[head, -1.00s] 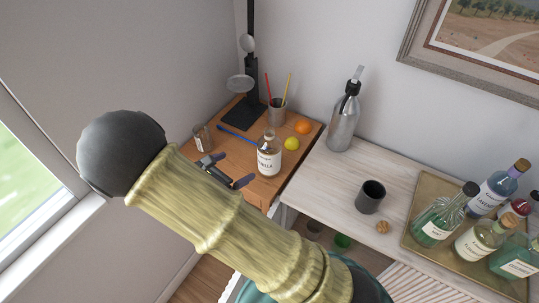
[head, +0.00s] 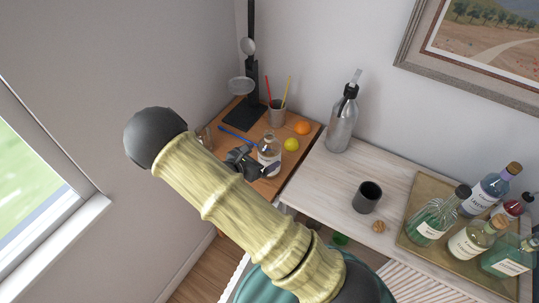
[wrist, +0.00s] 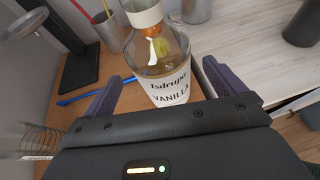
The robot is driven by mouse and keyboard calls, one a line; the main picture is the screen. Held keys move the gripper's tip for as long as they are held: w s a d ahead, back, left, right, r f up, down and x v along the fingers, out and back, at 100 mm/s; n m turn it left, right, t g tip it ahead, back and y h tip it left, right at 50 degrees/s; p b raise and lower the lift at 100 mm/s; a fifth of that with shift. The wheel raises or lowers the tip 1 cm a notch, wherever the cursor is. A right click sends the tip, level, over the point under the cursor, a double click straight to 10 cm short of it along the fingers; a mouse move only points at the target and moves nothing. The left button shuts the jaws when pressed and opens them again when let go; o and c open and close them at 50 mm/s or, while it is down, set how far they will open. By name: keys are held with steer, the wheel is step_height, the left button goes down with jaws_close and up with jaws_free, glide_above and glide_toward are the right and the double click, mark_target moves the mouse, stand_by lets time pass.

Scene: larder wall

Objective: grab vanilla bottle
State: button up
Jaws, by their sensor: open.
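The vanilla bottle (head: 269,150) is clear glass with a white label and a pale cap, and stands upright on the small wooden table (head: 226,137). In the wrist view the bottle (wrist: 166,85) is straight ahead, its label reading VANILLA. My gripper (head: 257,171) is open, with its dark fingers to the left and right of the bottle's lower part in the wrist view (wrist: 165,88). I cannot tell whether either finger touches the glass. My arm hides part of the table's front left.
A yellow lemon (head: 291,144), an orange (head: 302,127), a pencil cup (head: 277,115) and a blue pen (head: 236,136) lie close by. A glass jar (head: 204,137) is at the left. The pale counter (head: 318,180) holds a steel bottle (head: 342,120) and a dark cup (head: 367,197).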

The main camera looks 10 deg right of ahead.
mark_target(271, 132)
stand_by(0.3)
steer(key=p+x, duration=0.3)
steer(key=x, duration=0.2)
steer(key=shift+d+f, duration=0.1)
steer(key=shift+f, duration=0.15)
steer(key=shift+s, duration=0.1)
steer(key=shift+r, duration=0.1)
steer(key=c, duration=1.6)
steer(key=shift+r, duration=0.1)
steer(key=shift+c, duration=0.2)
steer(key=shift+r+b, duration=1.55)
steer(key=shift+r, duration=3.3)
